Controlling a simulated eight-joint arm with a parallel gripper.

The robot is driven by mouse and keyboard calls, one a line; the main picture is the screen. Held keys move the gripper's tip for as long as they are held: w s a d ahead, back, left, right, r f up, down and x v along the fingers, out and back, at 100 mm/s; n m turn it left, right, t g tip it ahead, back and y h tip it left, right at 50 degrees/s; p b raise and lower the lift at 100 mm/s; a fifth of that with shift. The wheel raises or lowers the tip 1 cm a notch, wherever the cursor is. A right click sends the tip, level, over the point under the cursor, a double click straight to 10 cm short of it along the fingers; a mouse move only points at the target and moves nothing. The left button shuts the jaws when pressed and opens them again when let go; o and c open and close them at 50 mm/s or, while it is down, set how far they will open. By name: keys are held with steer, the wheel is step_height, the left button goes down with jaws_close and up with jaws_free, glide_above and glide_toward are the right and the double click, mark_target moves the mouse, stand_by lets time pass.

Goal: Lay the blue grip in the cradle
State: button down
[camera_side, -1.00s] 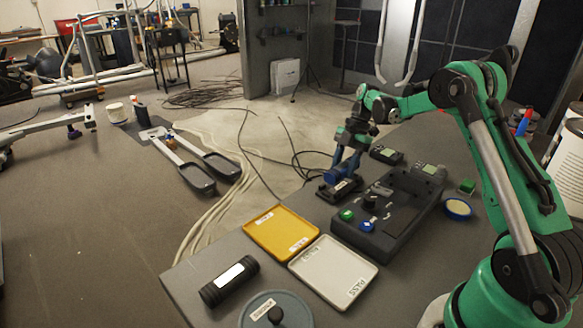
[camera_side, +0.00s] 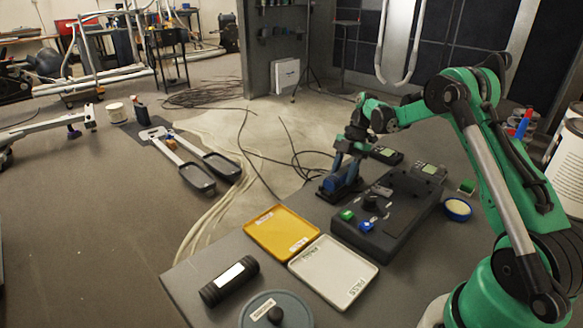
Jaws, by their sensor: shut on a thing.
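My gripper (camera_side: 345,164) is at the back left corner of the dark control box, pointing down and shut on the blue grip (camera_side: 331,184). The grip is small in the side view and partly hidden by the fingers. The black cradle (camera_side: 338,195) stands under it on the table, beside the box. The grip is low at the cradle; I cannot tell whether it is fully seated.
The dark control box (camera_side: 400,220) with green and blue knobs is right of the cradle. A yellow tray (camera_side: 283,232) and a white tray (camera_side: 334,271) lie in front. A black labelled roll (camera_side: 229,281) and a round lidded container (camera_side: 276,311) are nearer. A blue-rimmed dish (camera_side: 457,209) is at right.

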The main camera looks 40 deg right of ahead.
steer(key=shift+f, duration=0.55)
stand_by(0.6)
steer(key=shift+c, duration=1.7)
jaws_free()
steer(key=shift+v, duration=2.8)
